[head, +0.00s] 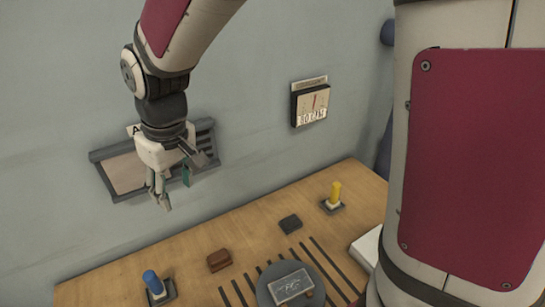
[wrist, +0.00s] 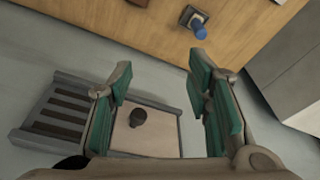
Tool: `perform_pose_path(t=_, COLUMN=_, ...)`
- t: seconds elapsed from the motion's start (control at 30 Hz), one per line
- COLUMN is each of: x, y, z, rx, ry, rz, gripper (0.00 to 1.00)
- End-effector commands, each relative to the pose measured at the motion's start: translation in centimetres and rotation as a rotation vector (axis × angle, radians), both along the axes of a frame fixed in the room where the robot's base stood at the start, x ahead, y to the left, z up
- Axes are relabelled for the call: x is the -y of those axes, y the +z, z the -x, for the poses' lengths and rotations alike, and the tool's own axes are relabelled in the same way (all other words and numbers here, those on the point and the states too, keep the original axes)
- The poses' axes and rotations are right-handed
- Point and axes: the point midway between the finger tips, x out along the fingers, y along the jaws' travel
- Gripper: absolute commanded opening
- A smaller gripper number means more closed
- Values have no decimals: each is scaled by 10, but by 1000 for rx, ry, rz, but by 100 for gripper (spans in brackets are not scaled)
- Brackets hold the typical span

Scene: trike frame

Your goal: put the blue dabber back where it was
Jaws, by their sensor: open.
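The blue dabber (head: 152,281) stands upright on a small dark base (head: 162,297) at the table's front left. In the wrist view the blue dabber (wrist: 199,30) shows beyond the fingers, near the top, with its dark base (wrist: 189,16). A yellow dabber (head: 335,189) stands on a similar dark base (head: 331,208) at the table's far right. My gripper (head: 172,193) is open and empty. It is in front of the wall panel, above and apart from the blue dabber. In the wrist view my gripper (wrist: 150,75) has its green-padded fingers spread wide.
A grey wall panel (head: 97,157) with a pale board and slots is behind my gripper; a dark knob (wrist: 138,118) is seen against the board. On the wooden table (head: 120,278) are a brown block (head: 219,260), a dark block (head: 290,223) and a round grey plate (head: 268,292).

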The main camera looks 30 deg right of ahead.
Motion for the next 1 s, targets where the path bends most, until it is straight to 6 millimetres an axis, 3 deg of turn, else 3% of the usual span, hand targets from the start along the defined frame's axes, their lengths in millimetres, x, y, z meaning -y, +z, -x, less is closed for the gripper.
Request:
perform_pose_path(t=0.03, x=18, y=19, z=8, rx=26, ry=-42, rz=-14, gripper=45)
perform_pose_path(t=0.2, x=67, y=64, z=45, rx=96, ry=-169, rz=-44, gripper=45)
perform_pose_path(t=0.5, x=133, y=105, z=125, rx=224, ry=-390, rz=-69, gripper=45)
perform_pose_path(t=0.7, x=153, y=110, z=160, rx=279, ry=-481, rz=-69, gripper=45)
perform_pose_path(t=1.0, x=157, y=109, z=169, rx=291, ry=-506, rz=-68, gripper=45)
